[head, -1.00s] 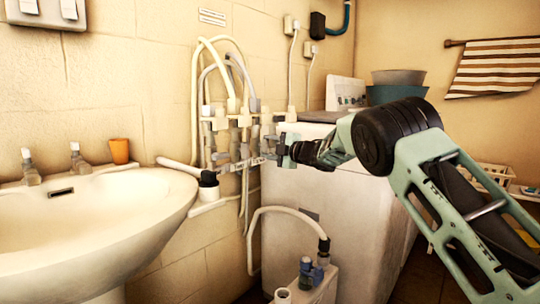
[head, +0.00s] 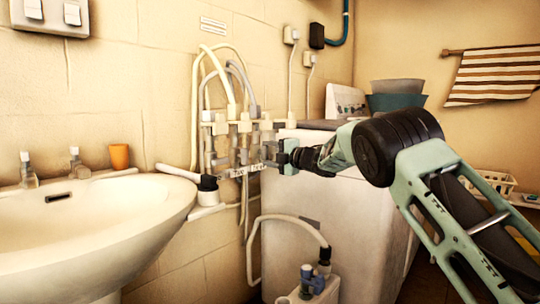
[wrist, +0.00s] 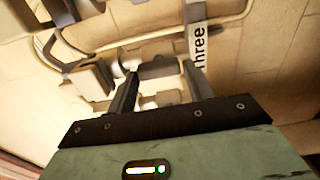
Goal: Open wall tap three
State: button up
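A row of wall taps with pipes and hoses (head: 234,128) stands on the tiled wall between the basin and the white machine. A white label strip reading "Three" (wrist: 198,42) shows in the wrist view, by the right finger. My gripper (head: 275,158) is at the right end of the tap row. In the wrist view, my gripper (wrist: 160,74) has its two fingers apart. A grey tap part (wrist: 157,68) appears between or just beyond the fingertips; I cannot tell whether they touch it. In the head view, my gripper hides part of the row's right side.
The white machine (head: 320,190) stands close behind my gripper. A small pump-like box with a hose (head: 318,285) is low in front.

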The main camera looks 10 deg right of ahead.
jog(key=shift+o, duration=1.2)
jog(key=shift+s+d, duration=0.35)
jog(key=shift+s, duration=0.1)
jog(key=v, duration=1.6)
jog(key=shift+p, duration=0.4)
jog(key=shift+s, duration=0.15)
